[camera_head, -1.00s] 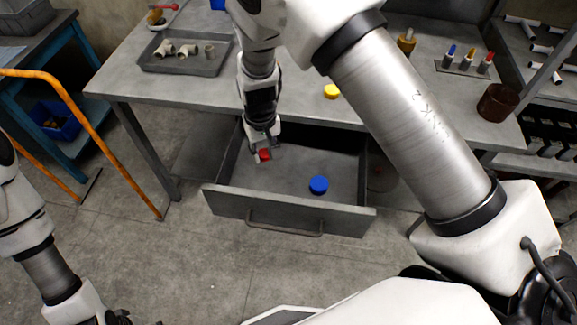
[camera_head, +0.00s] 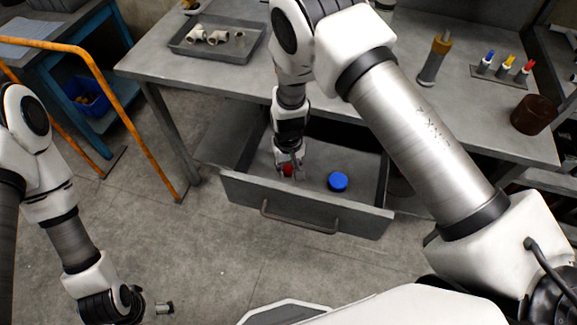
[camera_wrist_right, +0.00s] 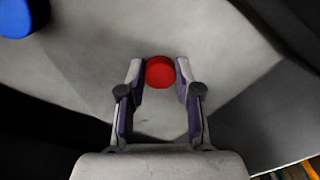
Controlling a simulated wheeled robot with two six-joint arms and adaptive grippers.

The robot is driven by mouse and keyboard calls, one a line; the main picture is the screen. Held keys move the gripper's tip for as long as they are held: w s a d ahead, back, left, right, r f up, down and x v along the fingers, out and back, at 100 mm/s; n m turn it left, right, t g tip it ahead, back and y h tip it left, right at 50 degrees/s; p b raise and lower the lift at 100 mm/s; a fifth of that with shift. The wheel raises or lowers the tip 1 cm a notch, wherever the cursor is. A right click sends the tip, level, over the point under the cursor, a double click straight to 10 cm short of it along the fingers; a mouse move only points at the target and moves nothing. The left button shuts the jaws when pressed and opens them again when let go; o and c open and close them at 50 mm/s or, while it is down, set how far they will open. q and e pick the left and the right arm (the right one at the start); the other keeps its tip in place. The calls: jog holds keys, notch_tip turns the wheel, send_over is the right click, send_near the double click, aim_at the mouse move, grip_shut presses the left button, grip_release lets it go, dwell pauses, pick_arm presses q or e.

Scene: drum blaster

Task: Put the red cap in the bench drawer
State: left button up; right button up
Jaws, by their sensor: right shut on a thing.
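The red cap (camera_head: 288,170) is inside the open bench drawer (camera_head: 300,207), near its left part. My right gripper (camera_head: 289,167) reaches down into the drawer and is shut on the cap. In the right wrist view the red cap (camera_wrist_right: 160,72) sits between the two fingertips of the right gripper (camera_wrist_right: 160,76), with the drawer floor behind it. I cannot tell whether the cap touches the floor. My left gripper (camera_head: 160,308) is low at the bottom left, away from the drawer; its fingers are too small and partly hidden to judge.
A blue cap (camera_head: 338,181) lies in the drawer to the right of the red one; it also shows in the wrist view (camera_wrist_right: 14,18). The bench (camera_head: 180,62) carries a tray of fittings (camera_head: 190,50), markers and a brown cup (camera_head: 533,115). An orange rail (camera_head: 135,130) stands left.

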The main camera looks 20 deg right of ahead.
aim_at(288, 170)
jog(key=o, duration=0.8)
jog(key=shift+c, duration=0.2)
notch_tip(288, 170, up, 12)
jog(key=shift+r, duration=0.15)
